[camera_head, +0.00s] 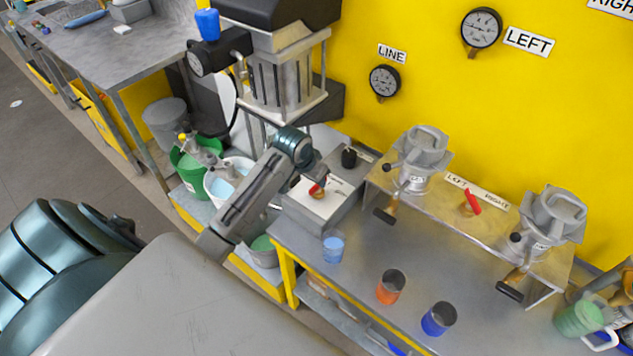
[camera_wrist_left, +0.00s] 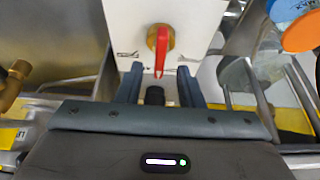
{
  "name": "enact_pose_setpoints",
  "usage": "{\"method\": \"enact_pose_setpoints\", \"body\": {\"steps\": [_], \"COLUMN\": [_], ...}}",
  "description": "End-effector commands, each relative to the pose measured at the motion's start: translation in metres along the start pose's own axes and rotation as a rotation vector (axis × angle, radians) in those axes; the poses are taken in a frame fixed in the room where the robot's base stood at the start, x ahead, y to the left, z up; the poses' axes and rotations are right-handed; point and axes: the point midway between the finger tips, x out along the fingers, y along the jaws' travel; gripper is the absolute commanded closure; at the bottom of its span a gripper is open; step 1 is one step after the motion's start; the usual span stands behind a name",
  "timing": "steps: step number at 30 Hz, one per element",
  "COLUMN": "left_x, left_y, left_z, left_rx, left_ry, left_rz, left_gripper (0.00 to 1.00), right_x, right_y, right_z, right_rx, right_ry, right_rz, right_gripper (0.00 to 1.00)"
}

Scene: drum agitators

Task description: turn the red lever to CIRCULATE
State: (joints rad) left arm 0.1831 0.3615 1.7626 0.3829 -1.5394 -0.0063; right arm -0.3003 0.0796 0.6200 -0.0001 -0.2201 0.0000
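A red lever (camera_head: 317,187) on a brass hub sits on a white-topped box (camera_head: 312,205) on the bench. In the left wrist view the lever (camera_wrist_left: 160,52) points down toward my gripper from a white panel (camera_wrist_left: 190,20). Small dark labels surround the hub, too small to read. My left gripper (camera_head: 318,172) is just above the lever. In the left wrist view its fingers (camera_wrist_left: 160,82) are apart, one on each side of the lever's lower end. I see no clear contact. My right gripper is not in view.
A second red lever (camera_head: 471,203) stands between LEFT and RIGHT labels on a metal shelf (camera_head: 440,200) with two grey valve units. A black knob (camera_head: 349,157) sits behind the lever.

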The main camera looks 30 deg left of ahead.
Motion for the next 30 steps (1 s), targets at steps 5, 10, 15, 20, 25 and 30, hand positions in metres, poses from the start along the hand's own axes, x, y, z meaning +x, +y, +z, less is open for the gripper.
{"method": "enact_pose_setpoints", "body": {"steps": [5,10,15,20,25,30], "left_x": [-0.036,-0.064,-0.076,-0.077,-0.077,-0.077], "left_y": [-0.001,-0.001,0.000,0.000,0.000,0.000], "left_z": [0.000,-0.001,0.000,0.000,0.000,0.000], "left_rx": [0.002,0.001,0.001,0.000,0.000,0.000], "left_ry": [0.005,0.004,0.001,0.000,0.000,0.000], "left_rz": [-0.003,-0.002,-0.001,0.000,0.000,0.000], "left_gripper": [0.66,0.66,0.66,0.66,0.66,0.66], "right_x": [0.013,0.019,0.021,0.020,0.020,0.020], "right_y": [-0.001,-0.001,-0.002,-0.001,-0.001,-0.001], "right_z": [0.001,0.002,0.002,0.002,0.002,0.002], "right_rx": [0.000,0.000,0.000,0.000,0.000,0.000], "right_ry": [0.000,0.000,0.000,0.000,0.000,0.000], "right_rz": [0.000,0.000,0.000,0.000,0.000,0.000], "right_gripper": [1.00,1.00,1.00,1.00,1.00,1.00]}}
